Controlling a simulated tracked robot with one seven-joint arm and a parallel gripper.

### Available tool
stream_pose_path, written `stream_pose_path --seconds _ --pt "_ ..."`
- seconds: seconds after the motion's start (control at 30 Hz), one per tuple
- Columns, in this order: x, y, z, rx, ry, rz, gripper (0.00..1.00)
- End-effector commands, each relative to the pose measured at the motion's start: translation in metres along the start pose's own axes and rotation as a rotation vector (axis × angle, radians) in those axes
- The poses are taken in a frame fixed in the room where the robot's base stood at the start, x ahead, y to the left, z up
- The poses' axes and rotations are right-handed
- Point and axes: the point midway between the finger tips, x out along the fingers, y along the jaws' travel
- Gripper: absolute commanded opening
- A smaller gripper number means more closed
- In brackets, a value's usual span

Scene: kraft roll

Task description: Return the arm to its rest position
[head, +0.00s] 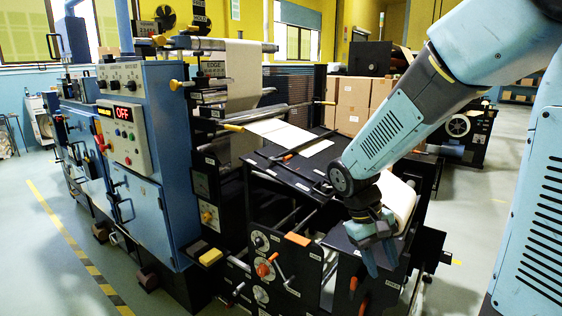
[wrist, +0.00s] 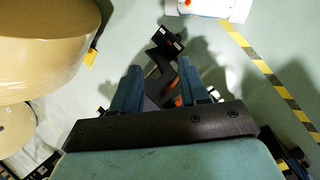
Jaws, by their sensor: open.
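My gripper (head: 377,258) points down at the end of my light blue arm, in front of the black end of the machine in the head view. In the wrist view my gripper (wrist: 158,84) shows its two blue fingers spread apart, with nothing held between them. A kraft roll (head: 398,198) sits just behind my wrist in the head view, partly hidden by it. In the wrist view a large tan roll (wrist: 45,40) fills the upper left, to the left of my fingers and apart from them.
A blue machine cabinet (head: 140,150) with knobs and a red "OFF" display stands at left. A black machine frame (head: 290,262) with handles lies close beside my gripper. Cardboard boxes (head: 352,100) are stacked behind. Striped floor tape (head: 75,245) runs along open floor at left.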

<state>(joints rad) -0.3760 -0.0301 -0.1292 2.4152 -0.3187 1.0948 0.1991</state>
Motion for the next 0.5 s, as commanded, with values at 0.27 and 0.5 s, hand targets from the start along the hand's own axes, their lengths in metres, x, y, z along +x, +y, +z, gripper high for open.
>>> stream_pose_path --seconds 0.27,0.5 --pt "-0.037 0.017 0.03 0.095 0.203 -0.124 0.44" --pt "-0.068 0.029 0.058 0.174 0.387 -0.198 0.44"
